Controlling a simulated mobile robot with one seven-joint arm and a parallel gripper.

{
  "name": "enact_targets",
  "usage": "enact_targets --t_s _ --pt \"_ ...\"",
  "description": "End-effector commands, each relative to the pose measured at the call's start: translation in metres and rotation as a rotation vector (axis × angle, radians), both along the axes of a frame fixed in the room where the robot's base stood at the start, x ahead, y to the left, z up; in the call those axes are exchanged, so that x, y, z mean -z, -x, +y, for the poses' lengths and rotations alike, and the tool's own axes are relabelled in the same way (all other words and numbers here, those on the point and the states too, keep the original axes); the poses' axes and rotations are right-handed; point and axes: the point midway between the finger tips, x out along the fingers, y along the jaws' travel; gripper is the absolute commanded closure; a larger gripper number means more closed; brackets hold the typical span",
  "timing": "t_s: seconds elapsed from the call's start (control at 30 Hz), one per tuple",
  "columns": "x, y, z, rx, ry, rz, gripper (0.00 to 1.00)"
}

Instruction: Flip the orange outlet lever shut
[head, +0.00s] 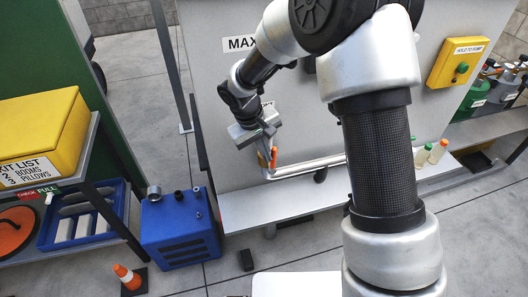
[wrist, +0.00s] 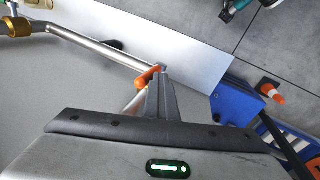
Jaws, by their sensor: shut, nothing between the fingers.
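The orange outlet lever (head: 274,158) sits at the left end of a silver pipe (head: 310,166) that runs along the grey cabinet's lower front. It also shows in the wrist view (wrist: 148,76), just left of my fingertips. My gripper (head: 270,140) is shut with nothing between its fingers. In the wrist view the shut fingers (wrist: 163,80) are right beside the lever; I cannot tell whether they touch it. The lever's pivot is partly hidden by my fingers.
A grey ledge (head: 245,212) runs below the pipe. A blue box (head: 180,232) with fittings on top and an orange cone (head: 128,277) stand on the floor at left. Small bottles (head: 437,151) stand on the ledge at right. A yellow button box (head: 456,62) is on the cabinet.

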Motion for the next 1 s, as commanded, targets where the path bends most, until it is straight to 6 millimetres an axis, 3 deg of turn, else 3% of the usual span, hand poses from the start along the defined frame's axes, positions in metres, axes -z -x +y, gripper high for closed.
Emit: enact_targets --t_s 0.47,1.0 --pt "-0.009 -0.009 -0.034 0.017 -0.277 0.081 1.00" --pt "0.018 -0.023 -0.078 0.012 -0.776 0.218 1.00"
